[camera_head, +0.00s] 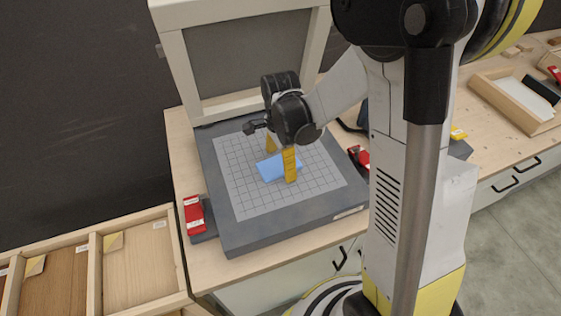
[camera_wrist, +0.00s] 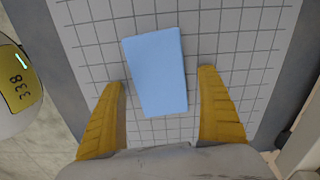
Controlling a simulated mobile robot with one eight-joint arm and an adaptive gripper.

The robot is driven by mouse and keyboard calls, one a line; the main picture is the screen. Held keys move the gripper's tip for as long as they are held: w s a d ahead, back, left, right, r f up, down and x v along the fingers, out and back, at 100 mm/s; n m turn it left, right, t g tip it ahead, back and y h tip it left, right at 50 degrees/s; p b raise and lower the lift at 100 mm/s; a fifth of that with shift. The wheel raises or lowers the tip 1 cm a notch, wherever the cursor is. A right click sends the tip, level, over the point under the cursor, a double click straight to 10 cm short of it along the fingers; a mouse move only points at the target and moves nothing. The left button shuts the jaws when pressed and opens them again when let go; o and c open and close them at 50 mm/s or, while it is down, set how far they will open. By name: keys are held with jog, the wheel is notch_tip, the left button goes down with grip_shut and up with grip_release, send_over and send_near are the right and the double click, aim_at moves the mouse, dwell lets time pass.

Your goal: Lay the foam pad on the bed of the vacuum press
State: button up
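The foam pad (camera_head: 272,168) is a light blue rectangle lying flat on the gridded bed (camera_head: 318,176) of the vacuum press. It lies a little askew to the grid lines, near the middle of the bed. In the wrist view the pad (camera_wrist: 156,70) lies between and beyond the fingertips, with grid showing on both sides. My gripper (camera_head: 279,162) points down over the bed, its two yellow fingers spread wide. In the wrist view my gripper (camera_wrist: 164,78) is open, and neither finger touches the pad.
The press's raised frame (camera_head: 182,68) stands open behind the bed. Red toggle clamps sit at the left (camera_head: 194,214) and right (camera_head: 359,157) of the press. A divided wooden tray (camera_head: 95,262) is at lower left. A wooden box (camera_head: 515,100) lies on the right bench.

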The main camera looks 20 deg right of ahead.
aim_at(280, 164)
notch_tip(280, 164, up, 12)
jog(key=s+r+n+t, duration=0.3)
jog(key=s+n, duration=0.3)
jog(key=n, duration=0.2)
jog(key=s+r+n+t, duration=0.3)
jog(key=s+n+t, duration=0.1)
jog(key=s+n, duration=0.3)
jog(key=shift+a+n, duration=0.2)
jog(key=shift+n, duration=0.7)
jog(key=shift+w, duration=0.1)
